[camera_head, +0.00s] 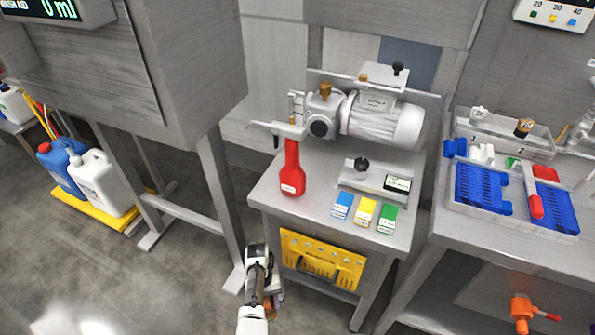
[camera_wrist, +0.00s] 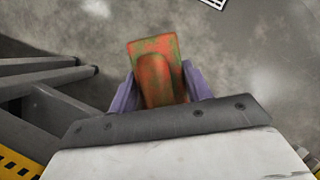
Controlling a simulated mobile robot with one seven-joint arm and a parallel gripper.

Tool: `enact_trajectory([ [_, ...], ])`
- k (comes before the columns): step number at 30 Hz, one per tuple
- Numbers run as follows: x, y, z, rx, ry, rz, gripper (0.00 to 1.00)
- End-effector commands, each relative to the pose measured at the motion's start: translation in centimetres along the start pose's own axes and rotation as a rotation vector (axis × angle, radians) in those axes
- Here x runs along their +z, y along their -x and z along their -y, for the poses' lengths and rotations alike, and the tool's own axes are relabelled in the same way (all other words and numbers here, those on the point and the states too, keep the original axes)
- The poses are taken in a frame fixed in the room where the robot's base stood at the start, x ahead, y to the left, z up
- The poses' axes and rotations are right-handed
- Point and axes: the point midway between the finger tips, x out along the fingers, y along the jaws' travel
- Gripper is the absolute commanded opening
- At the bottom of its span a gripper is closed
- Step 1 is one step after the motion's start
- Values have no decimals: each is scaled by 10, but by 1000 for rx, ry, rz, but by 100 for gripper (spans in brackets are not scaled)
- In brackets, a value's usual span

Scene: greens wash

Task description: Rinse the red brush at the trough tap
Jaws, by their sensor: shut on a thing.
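My gripper (camera_wrist: 158,92) is shut on the red brush (camera_wrist: 153,52). In the wrist view the brush is an orange-red block with a raised middle, smeared with greenish-brown dirt, between two purple fingers. Grey floor shows beyond it. In the head view my gripper (camera_head: 268,298) is low at the bottom centre, in front of the left side of the pump bench; the brush there is mostly hidden by my arm. I cannot make out a trough tap in either view.
The bench (camera_head: 325,225) carries a grey pump (camera_head: 385,118), a red bottle (camera_head: 292,172) and several coloured blocks. A grey cabinet (camera_head: 190,60) with a "0 ml" display stands left. Jugs (camera_head: 100,182) stand on a yellow tray (camera_head: 97,209). Floor at lower left is clear.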

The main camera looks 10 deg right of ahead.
Motion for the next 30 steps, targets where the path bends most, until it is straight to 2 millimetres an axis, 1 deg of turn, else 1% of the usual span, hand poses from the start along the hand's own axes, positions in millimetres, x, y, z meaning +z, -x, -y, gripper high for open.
enact_trajectory([
  [1,10,23,0,0,0,0,35],
  [10,29,69,0,0,0,0,35],
  [11,23,65,-1,-4,-3,-1,35],
  [12,18,65,-3,-6,-5,-2,35],
  [19,10,74,-11,-11,-14,-2,35],
  [23,12,72,-9,-10,-12,-1,35],
  [29,23,60,2,-2,2,-1,35],
  [30,26,62,4,-3,-7,-4,35],
])
